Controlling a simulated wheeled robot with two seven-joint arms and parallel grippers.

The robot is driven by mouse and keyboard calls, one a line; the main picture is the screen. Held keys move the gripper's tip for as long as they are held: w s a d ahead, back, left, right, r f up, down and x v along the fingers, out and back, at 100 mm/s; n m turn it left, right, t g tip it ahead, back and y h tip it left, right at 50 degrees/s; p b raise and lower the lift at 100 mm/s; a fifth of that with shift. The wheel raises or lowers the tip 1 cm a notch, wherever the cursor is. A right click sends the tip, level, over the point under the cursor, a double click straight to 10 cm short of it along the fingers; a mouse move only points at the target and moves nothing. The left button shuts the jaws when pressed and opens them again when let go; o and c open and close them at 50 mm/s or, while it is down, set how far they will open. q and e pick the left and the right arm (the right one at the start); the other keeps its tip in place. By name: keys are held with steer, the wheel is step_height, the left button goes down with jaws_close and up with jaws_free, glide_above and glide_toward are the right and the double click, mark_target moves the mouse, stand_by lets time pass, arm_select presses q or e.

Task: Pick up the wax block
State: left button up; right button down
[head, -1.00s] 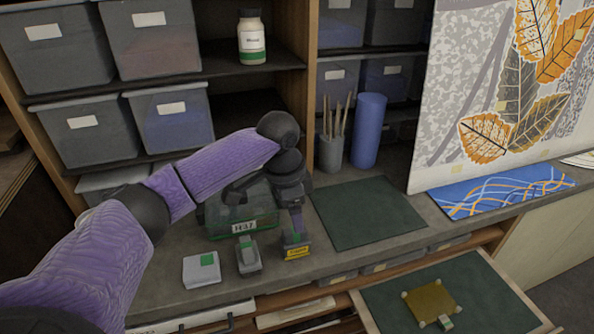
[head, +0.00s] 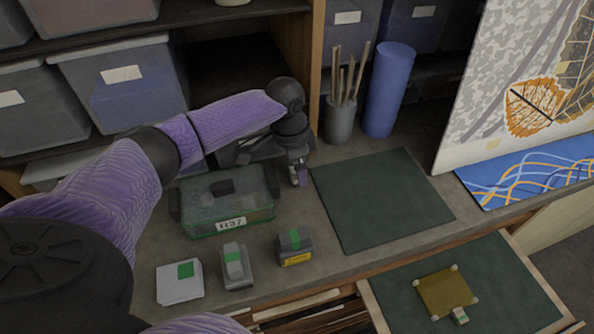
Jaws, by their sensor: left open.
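Three small blocks with green labels stand in a row at the front of the grey worktop: a white block (head: 180,284), a grey block (head: 235,267) and a dark block (head: 295,249) with a yellow front label. Which of them is the wax block I cannot tell for sure; the white one looks most like wax. My left gripper (head: 299,176) is open and empty, pointing down behind the dark block, apart from all three. It is just right of a clear green-edged box (head: 228,206) labelled R37. My right gripper is not in view.
A dark green mat (head: 380,198) lies bare to the right of the gripper. A holder with sticks (head: 339,121) and a blue cylinder (head: 388,90) stand behind it. An open drawer (head: 500,284) at the front right holds a gold square plate (head: 446,291). Shelves with bins are behind.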

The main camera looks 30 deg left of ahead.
arm_select(q)
steer(key=shift+d+f, duration=0.1)
steer(key=shift+f, duration=0.7)
steer(key=shift+c, duration=0.3)
steer(key=shift+r, duration=0.1)
jaws_close()
steer(key=shift+w+r, duration=0.1)
step_height(320, 180, up, 10)
steer(key=shift+f+p, duration=0.1)
steer(key=shift+p, duration=0.9)
